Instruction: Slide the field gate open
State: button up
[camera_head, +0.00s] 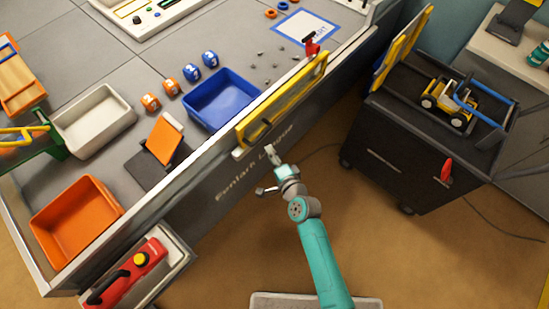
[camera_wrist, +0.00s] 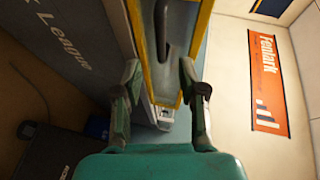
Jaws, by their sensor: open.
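The field gate (camera_head: 285,103) is a yellow-framed panel set along the grey field wall. In the wrist view the gate's yellow frame (camera_wrist: 200,45) rises ahead of me, with a dark upright bar handle (camera_wrist: 163,30) on its panel. My gripper (camera_head: 270,150) is at the near lower end of the gate, outside the wall. In the wrist view my gripper (camera_wrist: 161,78) is open, with one finger on each side of the lower gate panel in the picture. The handle lies farther up between the fingers. I cannot tell whether either finger touches the gate.
A red piece (camera_head: 311,46) stands at the gate's far end. Inside the field are a blue bin (camera_head: 222,99), an orange bin (camera_head: 75,222) and a white bin (camera_head: 95,122). A black cart (camera_head: 420,140) with a toy loader stands at right. Floor between cart and wall is open.

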jog(key=shift+v, duration=0.85)
jog(key=shift+s, duration=0.1)
jog(key=s+d+r+n+t+h, duration=0.1)
jog(key=s+d+n+h, duration=0.1)
jog(key=s+d, duration=0.75)
jog(key=s+d+r+n+h, duration=0.1)
jog(key=s+d+n+h, duration=0.15)
jog(key=s+d, duration=0.65)
jog(key=s+d+r+n+h, duration=0.1)
jog(key=s+r+n, duration=0.2)
jog(key=s+r, duration=0.5)
jog(key=s+d+r+n+h, duration=0.1)
jog(key=s+r+n+h, duration=0.1)
jog(key=s+r, duration=0.6)
jog(key=s+n, duration=0.1)
jog(key=s, duration=0.3)
jog(key=shift+s+d+r, duration=0.2)
jog(key=shift+s+d, duration=0.15)
jog(key=shift+s, duration=0.05)
